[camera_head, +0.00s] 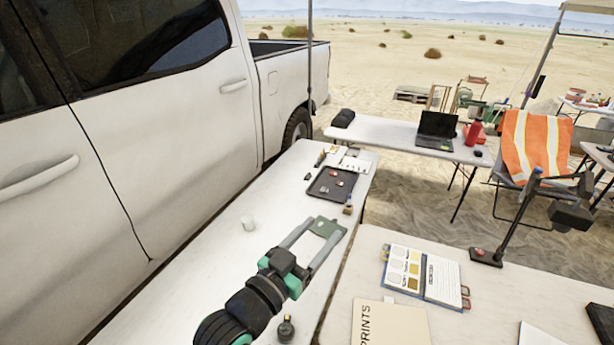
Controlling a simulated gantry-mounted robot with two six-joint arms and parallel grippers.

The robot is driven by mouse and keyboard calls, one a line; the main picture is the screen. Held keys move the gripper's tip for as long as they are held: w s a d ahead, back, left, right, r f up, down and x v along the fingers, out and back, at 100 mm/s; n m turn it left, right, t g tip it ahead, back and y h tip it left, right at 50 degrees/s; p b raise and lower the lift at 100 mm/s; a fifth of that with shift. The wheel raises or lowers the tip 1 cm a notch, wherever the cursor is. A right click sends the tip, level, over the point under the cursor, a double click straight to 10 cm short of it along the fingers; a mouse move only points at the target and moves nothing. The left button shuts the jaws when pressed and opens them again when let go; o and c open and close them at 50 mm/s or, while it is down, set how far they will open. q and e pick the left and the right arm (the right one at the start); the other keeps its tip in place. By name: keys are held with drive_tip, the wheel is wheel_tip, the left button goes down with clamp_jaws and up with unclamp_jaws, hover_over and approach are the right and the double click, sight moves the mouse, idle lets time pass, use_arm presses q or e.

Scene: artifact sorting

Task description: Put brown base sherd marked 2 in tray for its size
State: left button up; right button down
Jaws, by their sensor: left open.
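A black tray (320,191) lies on the long white table, with a few small reddish and pale pieces in it. No mark can be read on any piece, so I cannot tell which is the brown base sherd marked 2. My left gripper (327,225) is open over the table, nearer than the black tray. A flat grey-green piece (325,228) shows between its fingertips; I cannot tell whether they touch it. No tray's size label is readable. My right gripper is not in view.
A dark rounded object (286,329) is near the front. The white truck (160,120) borders the table. An open book (424,274) lies on the right table.

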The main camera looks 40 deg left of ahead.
use_arm(q)
drive_tip(key=s+d+r+t+h, duration=0.1)
drive_tip(key=s+d+r+t, duration=0.1)
drive_tip(key=r, duration=0.8)
drive_tip(key=s+d+r+m+t+h, duration=0.1)
drive_tip(key=s+d+r+t, duration=0.2)
drive_tip(key=r, duration=0.8)
drive_tip(key=s+d+r+t+h, duration=0.2)
drive_tip(key=s+r, duration=0.4)
drive_tip(key=r, duration=0.4)
drive_tip(key=shift+s+d+r+m+t, duration=0.3)
drive_tip(key=shift+d+t, duration=0.2)
drive_tip(key=shift+t, duration=0.6)
